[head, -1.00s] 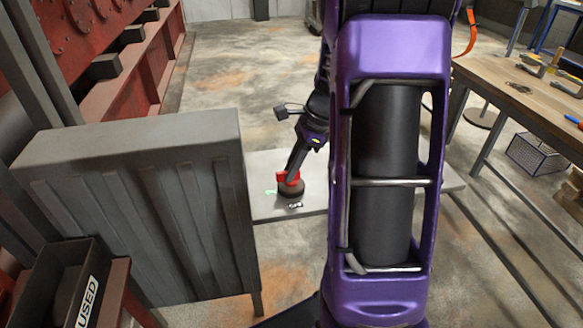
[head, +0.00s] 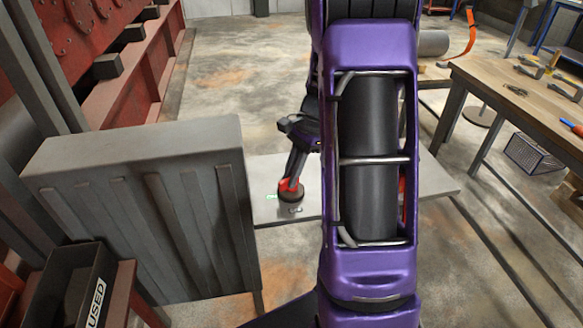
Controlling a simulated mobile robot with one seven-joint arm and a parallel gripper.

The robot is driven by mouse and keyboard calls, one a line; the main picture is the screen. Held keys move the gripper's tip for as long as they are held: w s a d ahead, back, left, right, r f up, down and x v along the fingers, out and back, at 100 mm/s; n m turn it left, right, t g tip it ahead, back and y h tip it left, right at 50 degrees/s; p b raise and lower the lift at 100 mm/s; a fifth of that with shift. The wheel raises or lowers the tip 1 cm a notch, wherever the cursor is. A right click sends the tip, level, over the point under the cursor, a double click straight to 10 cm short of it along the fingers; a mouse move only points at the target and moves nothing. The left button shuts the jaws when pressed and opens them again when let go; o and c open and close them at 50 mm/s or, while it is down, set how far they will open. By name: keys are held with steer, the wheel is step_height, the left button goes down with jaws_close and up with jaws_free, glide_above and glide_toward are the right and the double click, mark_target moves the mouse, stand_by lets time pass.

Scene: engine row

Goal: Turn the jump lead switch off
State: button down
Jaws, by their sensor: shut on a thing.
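The jump lead switch is a round dark base (head: 291,196) with a red handle (head: 287,184) on top. It stands on a pale grey bench top (head: 268,212) behind the grey ribbed cabinet. My gripper (head: 291,180) reaches down onto the red handle from above and is shut on it. Part of the handle is hidden by the fingers. A small green mark (head: 271,197) and a small label (head: 295,210) lie near the base. My purple arm covers the right part of the bench top.
The grey ribbed cabinet (head: 140,215) stands at the left front, beside a dark bin marked USED (head: 75,290). Red machinery (head: 60,45) lines the left. A wooden workbench (head: 510,90) with tools is at the right.

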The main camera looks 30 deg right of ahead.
steer(key=n+g+p, duration=0.1)
steer(key=n, duration=0.2)
steer(key=n+g+h+p, duration=0.1)
steer(key=n+p, duration=0.1)
steer(key=n, duration=0.1)
steer(key=shift+r, duration=0.15)
steer(key=n+h+p, duration=0.1)
steer(key=n, duration=0.2)
steer(key=n+g+h+p, duration=0.1)
steer(key=n, duration=0.2)
steer(key=shift+w+n, duration=0.1)
steer(key=shift+n, duration=0.3)
steer(key=c, duration=0.9)
jaws_free()
steer(key=v, duration=1.7)
steer(key=shift+w+a+p, duration=0.3)
steer(key=shift+w+p, duration=0.05)
steer(key=shift+w, duration=0.1)
